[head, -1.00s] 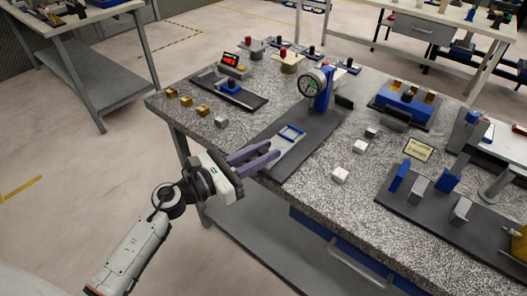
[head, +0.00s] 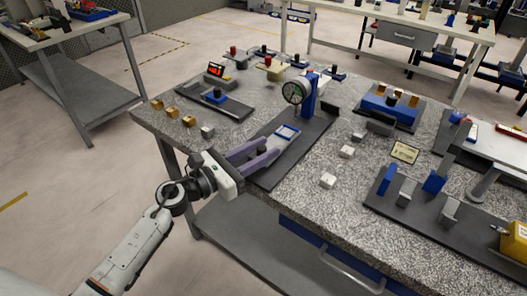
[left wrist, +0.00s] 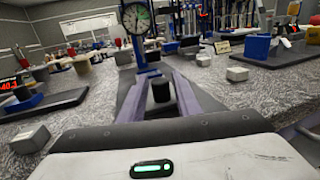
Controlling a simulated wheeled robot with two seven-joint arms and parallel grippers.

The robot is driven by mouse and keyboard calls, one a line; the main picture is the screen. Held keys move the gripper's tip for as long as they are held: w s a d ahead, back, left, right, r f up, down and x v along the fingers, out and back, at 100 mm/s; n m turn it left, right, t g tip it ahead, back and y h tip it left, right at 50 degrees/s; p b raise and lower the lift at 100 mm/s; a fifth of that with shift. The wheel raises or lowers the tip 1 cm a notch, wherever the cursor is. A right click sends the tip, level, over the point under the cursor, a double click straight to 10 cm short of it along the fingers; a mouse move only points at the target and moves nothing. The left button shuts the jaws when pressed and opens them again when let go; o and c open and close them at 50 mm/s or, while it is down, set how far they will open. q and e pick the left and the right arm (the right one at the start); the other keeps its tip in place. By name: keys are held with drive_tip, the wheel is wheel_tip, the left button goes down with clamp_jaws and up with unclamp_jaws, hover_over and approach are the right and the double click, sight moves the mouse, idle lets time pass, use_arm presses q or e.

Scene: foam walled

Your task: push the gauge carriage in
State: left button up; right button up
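The gauge carriage (head: 287,133), a pale plate with a blue frame, sits on a long dark base (head: 300,150) on the speckled bench. The round dial gauge (head: 294,92) stands above the base's far part on a blue post (head: 309,98). My left gripper (head: 268,148) is low over the near end of the base, with its two purple-grey fingers pointing at the gauge. In the left wrist view the fingers are apart, with a dark upright knob (left wrist: 161,91) between them. Whether they touch it is unclear. My right gripper is out of view.
Small brass blocks (head: 172,111) and a pale block (head: 207,132) lie to the left, by a dark-based fixture (head: 215,97). White blocks (head: 327,181) lie to the right. A dark fixture board (head: 440,220) fills the right front.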

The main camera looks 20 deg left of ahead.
use_arm(q)
drive_tip(key=shift+o, duration=0.4)
drive_tip(key=shift+s+a+f, duration=0.1)
drive_tip(key=shift+s, duration=0.15)
drive_tip(key=b+v, duration=0.2)
drive_tip(key=v, duration=0.7)
drive_tip(key=shift+s+a, duration=0.2)
drive_tip(key=shift+s, duration=0.1)
